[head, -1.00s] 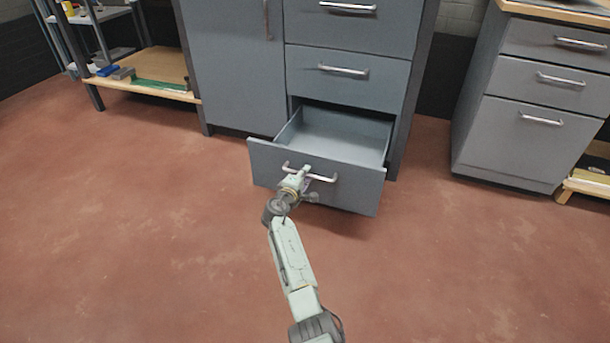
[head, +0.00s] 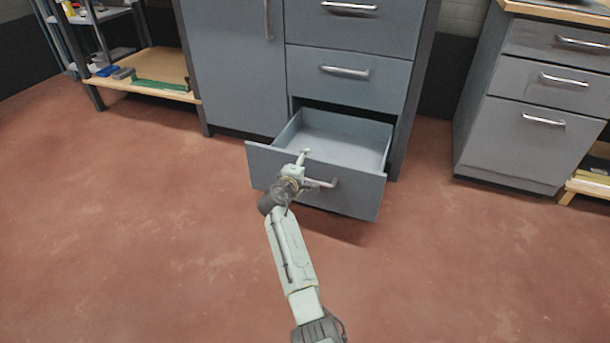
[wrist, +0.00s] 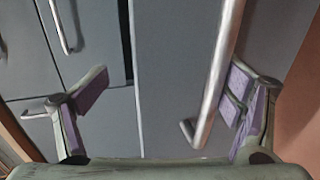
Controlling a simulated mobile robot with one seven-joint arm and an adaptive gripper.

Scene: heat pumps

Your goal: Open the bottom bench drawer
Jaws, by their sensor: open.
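The bottom bench drawer (head: 262,165) stands pulled well out of the grey bench, and its inside (head: 345,135) looks empty. Its silver bar handle (head: 322,184) is partly hidden behind my arm. My gripper (head: 303,158) is in front of the drawer front, with its tip near the top edge in the head view. In the wrist view my gripper (wrist: 160,98) is open, its purple-padded fingers wide apart. A long silver handle (wrist: 217,80) lies between them, close to the right finger; I cannot tell whether they touch.
Closed drawers with bar handles sit above, such as the middle one (head: 305,72), beside a tall door (head: 225,70). Another drawer cabinet (head: 520,140) stands right, and a low wooden shelf (head: 150,68) left. The red floor (head: 160,230) around is clear.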

